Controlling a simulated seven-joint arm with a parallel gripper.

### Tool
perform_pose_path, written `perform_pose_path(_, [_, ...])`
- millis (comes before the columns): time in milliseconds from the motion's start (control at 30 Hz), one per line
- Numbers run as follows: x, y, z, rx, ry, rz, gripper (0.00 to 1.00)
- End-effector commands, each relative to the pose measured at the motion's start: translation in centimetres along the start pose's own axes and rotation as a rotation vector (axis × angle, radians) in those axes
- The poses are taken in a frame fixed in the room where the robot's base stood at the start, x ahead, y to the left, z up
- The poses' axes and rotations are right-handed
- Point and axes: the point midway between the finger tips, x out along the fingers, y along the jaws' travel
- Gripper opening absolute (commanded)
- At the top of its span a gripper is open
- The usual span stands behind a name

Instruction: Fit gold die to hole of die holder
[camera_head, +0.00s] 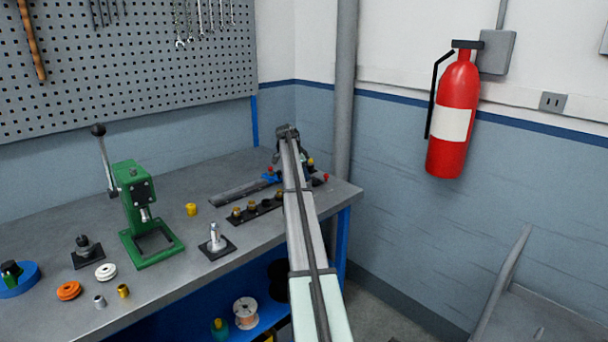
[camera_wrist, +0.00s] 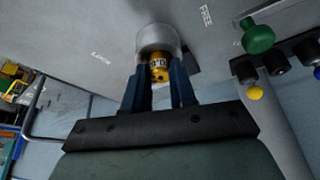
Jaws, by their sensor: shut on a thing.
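My gripper (camera_wrist: 160,95) has two dark blue fingers, shut on a gold die (camera_wrist: 158,68) with dark digits on its side. A pale grey round cup or ring (camera_wrist: 157,40), which looks like the die holder, sits right at the die's end in the wrist view. I cannot tell whether the die is inside its hole or only against it. In the head view my arm reaches to the far right end of the bench and hides the die and most of the spot where the gripper is.
The grey panel behind has "FREE" and "LOCK" lettering, with a green knob (camera_wrist: 258,36) to the right. On the bench (camera_head: 90,215) stand a green press (camera_head: 146,205), a dark rack (camera_head: 243,219) with several small pieces, and a post on a base (camera_head: 215,243). A wall pipe (camera_head: 345,90) rises behind.

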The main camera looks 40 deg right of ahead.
Motion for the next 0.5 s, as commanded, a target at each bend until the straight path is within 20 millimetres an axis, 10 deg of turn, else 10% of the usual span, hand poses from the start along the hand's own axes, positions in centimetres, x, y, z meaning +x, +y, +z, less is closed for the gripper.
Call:
perform_pose_path(467, [0.18,0.01,0.07,0.0,0.0,0.0,0.0])
perform_pose_path(500, [0.19,0.01,0.08,0.0,0.0,0.001,0.28])
